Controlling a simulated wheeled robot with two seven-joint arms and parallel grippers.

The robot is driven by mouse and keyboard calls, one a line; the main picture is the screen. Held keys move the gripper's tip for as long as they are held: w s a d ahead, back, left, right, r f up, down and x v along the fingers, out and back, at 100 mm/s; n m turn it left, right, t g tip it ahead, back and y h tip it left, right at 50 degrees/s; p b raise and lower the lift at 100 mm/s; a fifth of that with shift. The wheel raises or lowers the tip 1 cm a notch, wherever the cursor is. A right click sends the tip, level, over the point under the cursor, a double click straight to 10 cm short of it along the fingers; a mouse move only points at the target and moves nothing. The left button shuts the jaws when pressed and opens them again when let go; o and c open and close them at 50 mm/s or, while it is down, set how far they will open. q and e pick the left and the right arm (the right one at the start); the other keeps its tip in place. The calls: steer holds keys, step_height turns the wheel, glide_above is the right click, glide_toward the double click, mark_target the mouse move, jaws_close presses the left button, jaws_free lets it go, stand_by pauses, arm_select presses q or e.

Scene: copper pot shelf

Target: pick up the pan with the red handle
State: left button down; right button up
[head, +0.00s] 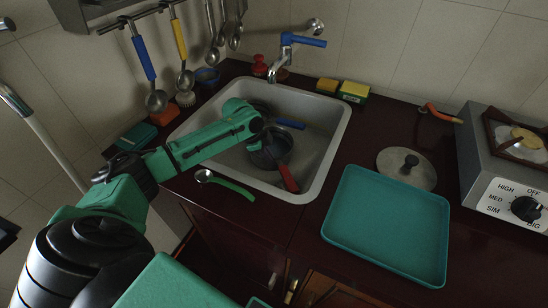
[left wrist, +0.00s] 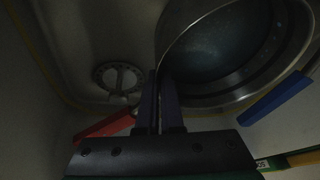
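The pan with the red handle (head: 266,158) is in the sink; its dark round body lies partly behind my arm and its red handle (head: 288,178) leans toward the front rim. A blue handle (head: 290,124) shows behind it. My left gripper (head: 262,139) reaches down into the sink at the pan. In the left wrist view the two fingers (left wrist: 158,103) are close together at the edge of a metal pan (left wrist: 222,48). Whether the rim is between them is too dark to tell. A red handle (left wrist: 104,125) shows left of the fingers, a blue handle (left wrist: 276,98) right. My right gripper is not visible.
The white sink (head: 326,150) has raised walls around the pan, and a faucet (head: 288,50) stands behind it. A ladle with a green handle (head: 230,187) lies by the front rim. A teal tray (head: 388,225), a lid (head: 406,169) and a stove (head: 505,160) are on the right.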

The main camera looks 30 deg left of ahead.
arm_select(q)
steer(key=shift+w+r, duration=0.15)
stand_by(0.8)
steer(key=shift+r, duration=0.6)
step_height(320, 180, up, 16)
steer(key=s+a+b, duration=0.8)
steer(key=s+a, duration=0.2)
steer(key=a, duration=0.4)
steer(key=shift+s+a+r+b, duration=0.3)
steer(key=shift+a+b, duration=0.05)
